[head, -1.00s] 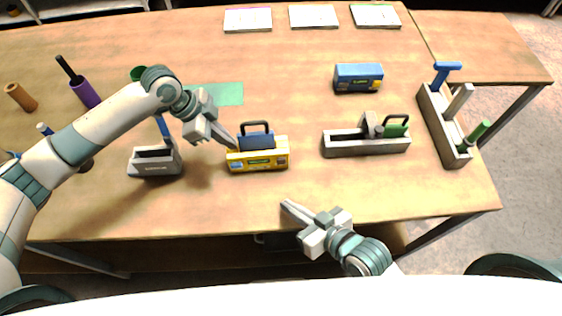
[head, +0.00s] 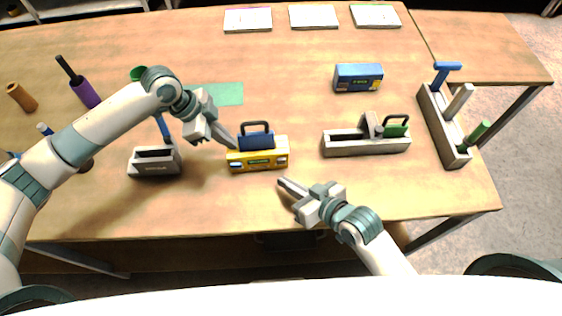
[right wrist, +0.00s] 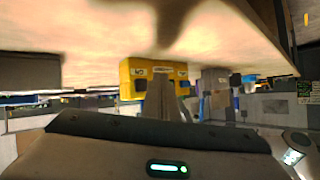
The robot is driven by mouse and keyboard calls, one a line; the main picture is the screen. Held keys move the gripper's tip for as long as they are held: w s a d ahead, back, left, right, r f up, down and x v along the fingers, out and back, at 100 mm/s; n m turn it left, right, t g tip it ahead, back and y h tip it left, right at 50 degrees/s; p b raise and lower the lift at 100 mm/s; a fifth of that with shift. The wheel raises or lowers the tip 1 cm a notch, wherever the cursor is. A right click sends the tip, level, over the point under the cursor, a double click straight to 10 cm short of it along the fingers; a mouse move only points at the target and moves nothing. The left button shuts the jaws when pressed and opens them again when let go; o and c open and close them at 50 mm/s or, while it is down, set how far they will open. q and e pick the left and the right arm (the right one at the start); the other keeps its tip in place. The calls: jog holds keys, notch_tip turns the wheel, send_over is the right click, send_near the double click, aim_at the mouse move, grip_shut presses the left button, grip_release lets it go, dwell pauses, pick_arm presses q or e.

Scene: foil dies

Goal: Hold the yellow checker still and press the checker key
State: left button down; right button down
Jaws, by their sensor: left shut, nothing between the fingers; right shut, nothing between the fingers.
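The yellow checker (head: 257,160) stands on the table near its front edge, with a blue block and dark handle (head: 256,137) on top. Small panels and a dark label show on its front. My left gripper (head: 235,147) is shut, with its fingertips at the checker's upper left end; I cannot tell if they touch it. My right gripper (head: 281,181) is shut and empty, just in front of the checker's right end and apart from it. In the right wrist view the yellow checker (right wrist: 130,72) shows beyond the fingers (right wrist: 163,95). I cannot make out which part is the key.
A grey box (head: 152,169) stands left of the checker. A grey tray with a green-handled tool (head: 350,149) stands to the right, a blue box (head: 358,78) behind it. A long tray (head: 459,160) lies at the far right.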

pick_arm(q)
jog(key=shift+s+f, duration=0.25)
jog(key=shift+f, duration=0.05)
pick_arm(e)
jog(key=shift+w, duration=1)
jog(key=shift+w, duration=0.1)
dwell(1.0)
jog(key=shift+w, duration=0.4)
jog(key=shift+w, duration=0.5)
dwell(0.9)
jog(key=shift+s, duration=0.95)
jog(key=shift+s, duration=0.15)
jog(key=shift+s, duration=2.85)
pick_arm(q)
jog(key=shift+w+r, duration=0.1)
